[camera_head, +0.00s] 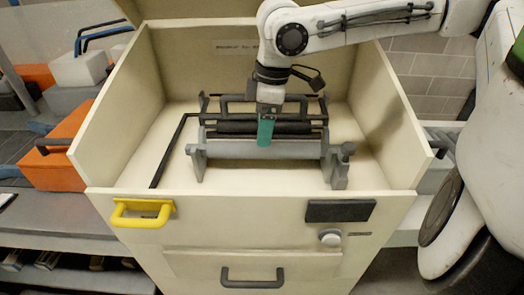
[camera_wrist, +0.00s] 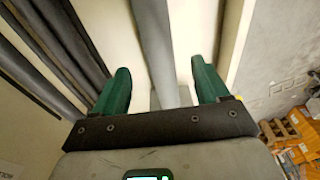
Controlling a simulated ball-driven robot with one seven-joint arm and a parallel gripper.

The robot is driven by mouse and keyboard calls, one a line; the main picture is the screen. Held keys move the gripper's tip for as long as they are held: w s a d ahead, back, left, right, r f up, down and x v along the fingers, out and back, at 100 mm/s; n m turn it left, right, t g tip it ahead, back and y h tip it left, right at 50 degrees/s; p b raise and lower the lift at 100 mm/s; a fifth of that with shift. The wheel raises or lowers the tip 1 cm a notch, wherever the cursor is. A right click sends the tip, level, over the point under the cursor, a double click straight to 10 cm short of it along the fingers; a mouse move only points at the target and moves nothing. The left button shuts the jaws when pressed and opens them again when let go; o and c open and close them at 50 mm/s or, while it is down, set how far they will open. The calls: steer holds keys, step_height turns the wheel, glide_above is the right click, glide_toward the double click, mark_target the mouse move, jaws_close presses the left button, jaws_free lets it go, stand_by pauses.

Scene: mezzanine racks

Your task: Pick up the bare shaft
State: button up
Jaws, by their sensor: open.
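The bare shaft (camera_head: 225,149) looks like a plain grey bar. It lies across a grey stand with upright ends inside a cream open-topped box. My gripper (camera_head: 265,134) points down over the middle of the bar, its teal fingers overlapping it in the head view. In the wrist view the grey bar (camera_wrist: 157,45) runs between the two green fingers of my gripper (camera_wrist: 160,70), with a visible gap on each side. The gripper is open and holds nothing. Contact with the bar's far side is hidden.
Black rollers (camera_head: 230,127) lie just behind the grey bar, and also at left in the wrist view (camera_wrist: 50,45). The cream box (camera_head: 112,125) has high walls around them. A thin black frame (camera_head: 172,150) lies at left. Orange bins (camera_head: 62,150) stand outside.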

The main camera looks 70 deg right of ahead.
mark_target(264, 150)
steer(key=shift+f, duration=2.75)
jaws_close()
